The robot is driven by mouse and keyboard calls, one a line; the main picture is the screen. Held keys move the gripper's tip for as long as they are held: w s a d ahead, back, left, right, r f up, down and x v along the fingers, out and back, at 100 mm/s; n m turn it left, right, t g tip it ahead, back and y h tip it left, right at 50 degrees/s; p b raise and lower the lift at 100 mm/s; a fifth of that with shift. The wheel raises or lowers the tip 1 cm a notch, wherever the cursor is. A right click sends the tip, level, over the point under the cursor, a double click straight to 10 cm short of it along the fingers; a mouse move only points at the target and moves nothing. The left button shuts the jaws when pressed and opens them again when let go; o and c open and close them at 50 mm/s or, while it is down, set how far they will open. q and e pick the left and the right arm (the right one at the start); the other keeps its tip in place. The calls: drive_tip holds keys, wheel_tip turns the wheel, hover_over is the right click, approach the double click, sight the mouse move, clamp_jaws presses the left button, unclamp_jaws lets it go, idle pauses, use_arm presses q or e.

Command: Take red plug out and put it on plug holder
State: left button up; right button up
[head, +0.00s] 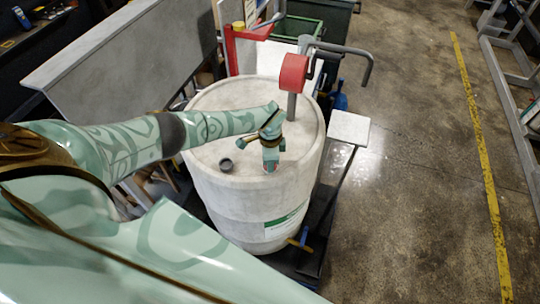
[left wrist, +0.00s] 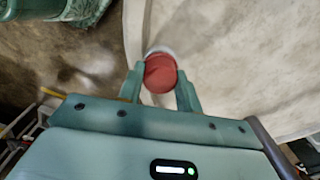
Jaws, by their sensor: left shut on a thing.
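The red plug (left wrist: 160,74) is a round red cap between the two fingers of my left gripper (left wrist: 160,88) in the left wrist view. A pale ring shows along its far edge. In the head view my left gripper (head: 271,166) points down at the front right part of the white barrel's top (head: 210,100), shut on the plug, which is mostly hidden there. I cannot tell whether the plug is still seated. A small dark round fitting (head: 226,165) stands on the barrel top to the left of the gripper; I cannot tell if it is the plug holder. My right gripper is not seen.
A red drum with a grey crank handle (head: 293,73) rises at the barrel's back right. A red frame (head: 232,50) and a green bin (head: 295,27) stand behind. A grey panel (head: 125,60) is at the back left. Open floor (head: 410,150) lies to the right.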

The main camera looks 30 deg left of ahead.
use_arm(q)
drive_tip(key=shift+s+r+n+p, duration=0.1)
drive_tip(key=shift+n+p, duration=0.35)
drive_tip(key=shift+n, duration=0.15)
drive_tip(key=n+p, duration=0.1)
drive_tip(key=n, duration=0.1)
drive_tip(key=shift+n, duration=1)
